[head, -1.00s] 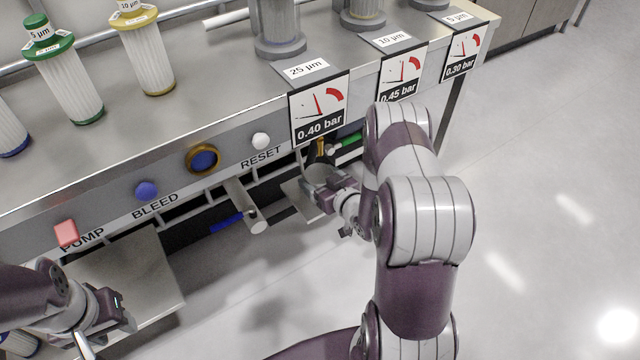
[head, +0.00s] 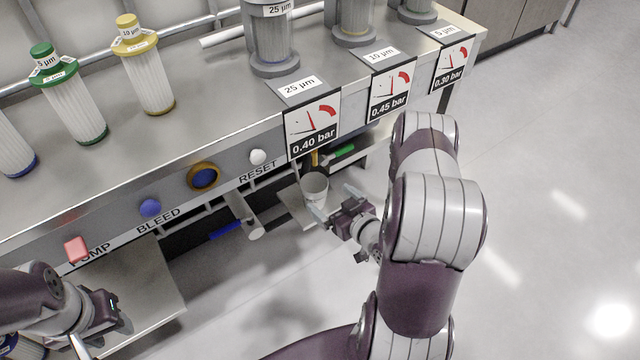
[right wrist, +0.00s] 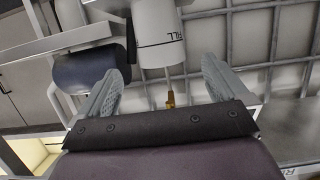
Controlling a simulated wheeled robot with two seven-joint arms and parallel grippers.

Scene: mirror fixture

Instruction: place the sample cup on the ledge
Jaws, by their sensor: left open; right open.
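The sample cup (head: 315,187) is a small white cup. It stands upright on the small metal ledge (head: 291,203) under the bench front, below the 0.40 bar gauge. My right gripper (head: 334,205) is open and empty, just to the right of the cup and apart from it. In the right wrist view the cup (right wrist: 160,38) shows upside down with a fill mark, beyond the open fingertips (right wrist: 163,85). A brass tap (right wrist: 170,99) shows beside its mouth. My left gripper (head: 117,308) is open at the lower left, away from the cup.
Another metal shelf (head: 140,290) lies at the lower left. A pipe with a blue handle (head: 226,230) is left of the ledge, and a green handle (head: 341,153) is behind the cup. Buttons line the panel. Open floor lies to the right.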

